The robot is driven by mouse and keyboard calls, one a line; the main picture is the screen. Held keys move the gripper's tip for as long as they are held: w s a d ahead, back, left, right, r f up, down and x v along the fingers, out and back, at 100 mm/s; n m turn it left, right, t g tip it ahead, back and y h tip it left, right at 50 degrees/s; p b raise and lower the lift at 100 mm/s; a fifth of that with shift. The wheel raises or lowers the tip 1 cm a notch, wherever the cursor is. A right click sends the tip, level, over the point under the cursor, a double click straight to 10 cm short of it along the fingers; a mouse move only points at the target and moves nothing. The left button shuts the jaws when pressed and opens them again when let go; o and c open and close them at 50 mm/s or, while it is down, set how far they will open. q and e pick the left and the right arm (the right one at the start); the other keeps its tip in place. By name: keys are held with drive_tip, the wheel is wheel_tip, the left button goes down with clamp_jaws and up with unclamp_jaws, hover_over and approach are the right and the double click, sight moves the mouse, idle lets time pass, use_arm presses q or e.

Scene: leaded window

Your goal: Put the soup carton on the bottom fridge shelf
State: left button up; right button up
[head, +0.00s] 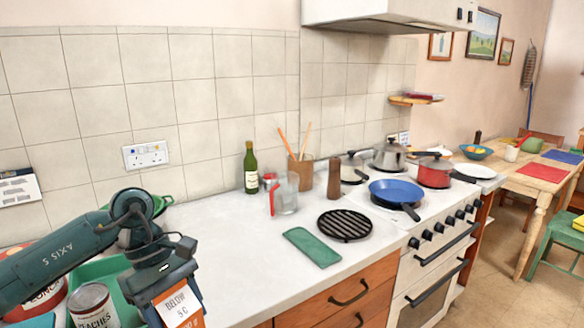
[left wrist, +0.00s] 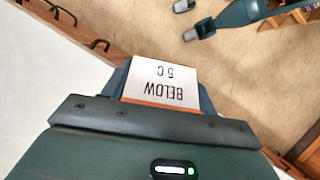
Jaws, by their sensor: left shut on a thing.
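My left gripper (head: 172,283) is shut on the soup carton (head: 182,306), low in the head view. The carton has a white face lettered "BELOW 5 C" and an orange edge. In the left wrist view the carton (left wrist: 163,82) sticks out past the dark jaws, its lettering upside down; the rest is hidden by the gripper. It is held in front of the counter, over the floor in the wrist view. No fridge or fridge shelf shows in either view.
A green tray (head: 104,268) with cans, including a peaches can (head: 93,306), is at left beneath my arm. The counter (head: 235,250) holds a green bottle (head: 250,170), a glass jug (head: 287,196), a green cloth (head: 312,247) and a black grill (head: 344,225).

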use_arm(q)
drive_tip(key=s+a+f+m+g+y, duration=0.1)
drive_tip(key=s+f+m+y, duration=0.2)
drive_tip(key=s+m, duration=0.3)
drive_tip(key=shift+f+m+g+y, duration=0.4)
drive_tip(key=shift+f+m, duration=0.4)
drive_tip(key=shift+m, duration=1.8)
drive_tip(key=shift+f, duration=0.1)
drive_tip(key=shift+s+a, duration=0.1)
